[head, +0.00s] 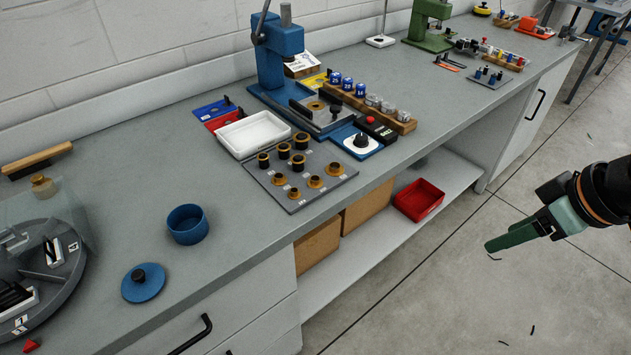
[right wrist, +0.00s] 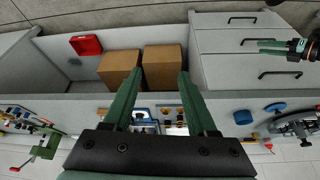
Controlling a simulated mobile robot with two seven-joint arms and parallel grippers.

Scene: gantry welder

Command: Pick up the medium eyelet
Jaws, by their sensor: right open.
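A dark grey plate (head: 301,205) on the bench holds several small brass-coloured parts in different sizes. Wide-flanged low ones, which look like eyelets, sit toward the front, such as one eyelet (head: 315,182) and another eyelet (head: 335,169). Taller dark parts with brass tops (head: 284,151) stand behind. The labels are too small to read, so I cannot tell which is the medium eyelet. My right gripper (head: 491,246) is over the floor, right of the bench and away from the plate. Its green fingers (right wrist: 157,82) are apart and empty in the right wrist view. My left gripper (right wrist: 260,46) shows small there, its opening unclear.
A blue press (head: 280,50), a white tray (head: 253,135) and a blue-based dial box (head: 357,146) stand close around the plate. A blue cup (head: 187,225) and blue lid (head: 143,283) lie left. A red bin (head: 418,200) and cardboard boxes (head: 317,246) are on the shelf below.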

